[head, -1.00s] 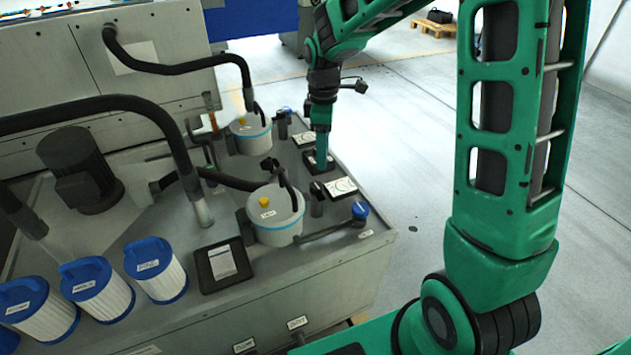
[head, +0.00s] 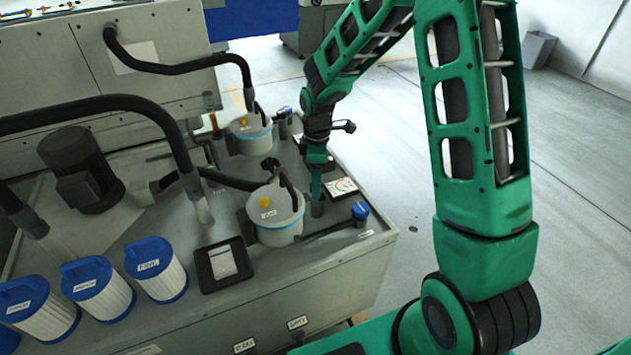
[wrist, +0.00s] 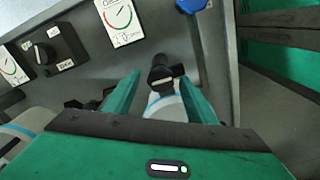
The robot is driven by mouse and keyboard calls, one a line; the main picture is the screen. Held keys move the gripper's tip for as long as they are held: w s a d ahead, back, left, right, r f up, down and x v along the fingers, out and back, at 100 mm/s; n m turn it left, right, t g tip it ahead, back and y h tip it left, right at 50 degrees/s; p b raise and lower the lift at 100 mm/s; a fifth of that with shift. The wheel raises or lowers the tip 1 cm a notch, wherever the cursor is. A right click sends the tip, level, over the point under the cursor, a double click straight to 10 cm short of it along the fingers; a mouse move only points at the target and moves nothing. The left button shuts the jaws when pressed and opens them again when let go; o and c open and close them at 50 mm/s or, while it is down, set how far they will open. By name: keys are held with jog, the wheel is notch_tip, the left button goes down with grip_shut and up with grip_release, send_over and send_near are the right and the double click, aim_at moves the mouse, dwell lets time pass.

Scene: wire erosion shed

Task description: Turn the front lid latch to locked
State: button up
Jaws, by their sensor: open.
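My gripper (head: 316,186) points down beside the front white canister (head: 277,222), which has a grey lid, a yellow knob and a black hose. In the wrist view my gripper (wrist: 159,77) is open, with one green finger on each side of a black knob-topped post (wrist: 161,77). In the head view the post (head: 317,208) stands just right of the front canister, partly hidden by my fingers. It looks like the front lid latch, but its turn position is unclear. Part of the canister (wrist: 165,108) shows behind the post. I cannot tell whether the fingers touch the post.
A gauge card (head: 341,187) and a blue-capped valve (head: 360,211) stand close to my gripper. A black dial box (wrist: 50,50) is at the wrist view's left. A rear canister (head: 247,133), hoses and several blue-topped filters (head: 156,268) crowd the bench.

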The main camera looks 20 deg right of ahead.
jog(key=shift+f, duration=0.1)
jog(key=c, duration=1)
jog(key=shift+c, duration=0.2)
jog(key=shift+m, duration=0.4)
jog(key=m, duration=0.4)
jog(key=shift+w, duration=0.1)
jog(key=m, duration=0.4)
jog(key=shift+m, duration=0.3)
jog(key=m, duration=0.8)
jog(key=shift+m, duration=0.4)
